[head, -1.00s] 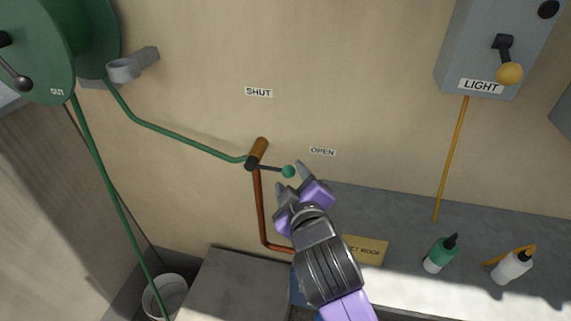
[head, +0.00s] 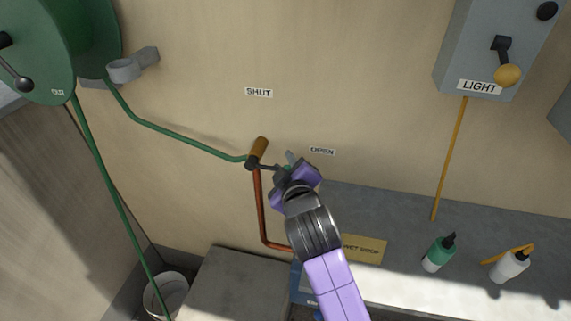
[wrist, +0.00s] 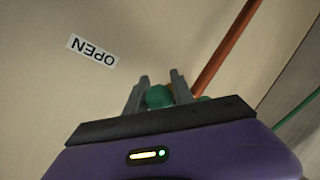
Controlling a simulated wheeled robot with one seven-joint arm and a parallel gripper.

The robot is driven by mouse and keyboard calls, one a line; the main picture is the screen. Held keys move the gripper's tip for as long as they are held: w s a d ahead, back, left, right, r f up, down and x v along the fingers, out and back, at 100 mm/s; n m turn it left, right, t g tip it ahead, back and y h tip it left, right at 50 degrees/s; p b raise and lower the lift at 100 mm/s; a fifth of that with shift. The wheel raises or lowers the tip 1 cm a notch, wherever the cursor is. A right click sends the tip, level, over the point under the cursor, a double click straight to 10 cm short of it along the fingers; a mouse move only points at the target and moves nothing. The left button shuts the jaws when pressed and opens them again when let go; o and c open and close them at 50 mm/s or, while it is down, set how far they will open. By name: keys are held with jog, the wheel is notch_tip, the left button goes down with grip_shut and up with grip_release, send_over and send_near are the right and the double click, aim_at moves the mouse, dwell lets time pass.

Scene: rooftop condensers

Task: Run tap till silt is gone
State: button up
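The tap (head: 257,153) is a brass body on a copper pipe (head: 262,210), joined to a green hose (head: 180,138). Its dark lever points right, toward the OPEN label (head: 322,152); the SHUT label (head: 259,92) is above the tap. My gripper (head: 283,165) is at the lever's end and mostly covers the green knob. In the wrist view the green knob (wrist: 159,96) sits between the two grey fingers, which stand apart on either side. Whether they touch it is unclear. The hose's outlet and any water or silt cannot be made out.
A green hose reel (head: 60,50) is at the upper left, with a hose hanging toward a white bucket (head: 166,293). A LIGHT switch box (head: 490,45) is at the upper right.

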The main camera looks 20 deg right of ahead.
grip_shut()
dwell(1.1)
